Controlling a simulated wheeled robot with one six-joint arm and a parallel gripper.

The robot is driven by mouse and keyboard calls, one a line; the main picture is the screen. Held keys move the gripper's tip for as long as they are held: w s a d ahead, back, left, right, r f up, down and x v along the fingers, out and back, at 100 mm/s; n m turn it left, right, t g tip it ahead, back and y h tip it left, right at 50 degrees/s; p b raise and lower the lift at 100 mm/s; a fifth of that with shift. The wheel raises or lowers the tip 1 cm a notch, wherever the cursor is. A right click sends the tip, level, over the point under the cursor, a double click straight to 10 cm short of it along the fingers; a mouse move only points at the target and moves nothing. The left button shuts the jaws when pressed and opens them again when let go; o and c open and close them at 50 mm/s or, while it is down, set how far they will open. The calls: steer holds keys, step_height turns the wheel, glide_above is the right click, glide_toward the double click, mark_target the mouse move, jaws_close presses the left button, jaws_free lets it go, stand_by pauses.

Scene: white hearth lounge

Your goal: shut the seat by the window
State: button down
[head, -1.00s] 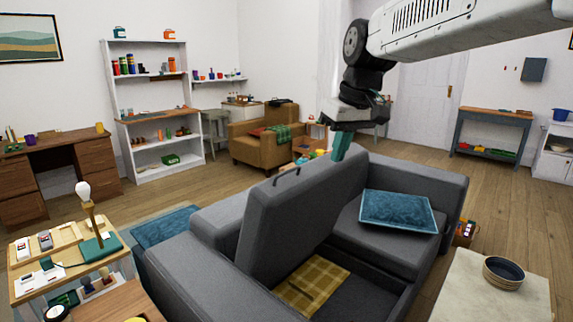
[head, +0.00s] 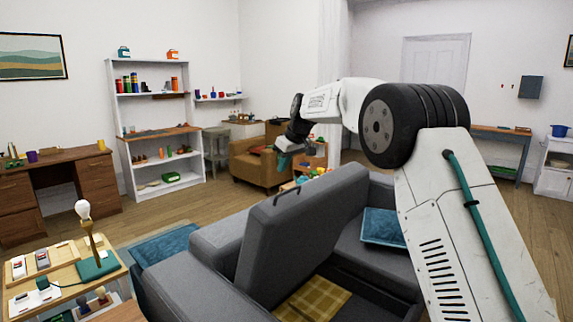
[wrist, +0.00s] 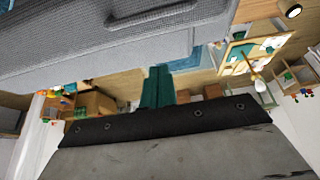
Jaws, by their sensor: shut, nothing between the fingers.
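The grey sofa's seat panel (head: 290,232) stands raised and tilted, with a dark handle (head: 287,183) at its top edge. Below it the storage space is open, and a yellow checked blanket (head: 315,298) lies inside. My gripper (head: 282,162) is shut and empty, beyond the raised panel near its upper edge in the head view. In the wrist view my teal fingertips (wrist: 158,70) are together, and the grey panel (wrist: 60,48) with its handle (wrist: 150,14) fills the top. The fingers look apart from the handle.
A teal cushion (head: 382,227) lies on the other sofa seat, partly hidden by my arm. A tan armchair (head: 258,165) stands behind. A side table (head: 120,275) with a lamp (head: 90,230) is at the lower left. Wooden floor shows between sofa and shelves.

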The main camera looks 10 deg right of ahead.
mark_target(286, 200)
steer(key=x, duration=0.6)
steer(key=shift+s+d+f, duration=0.1)
steer(key=shift+f, duration=0.25)
steer(key=shift+s+d, duration=0.7)
steer(key=shift+s, duration=0.35)
steer(key=shift+s+d+f, duration=0.15)
steer(key=shift+s+d, duration=0.1)
steer(key=shift+s, duration=0.15)
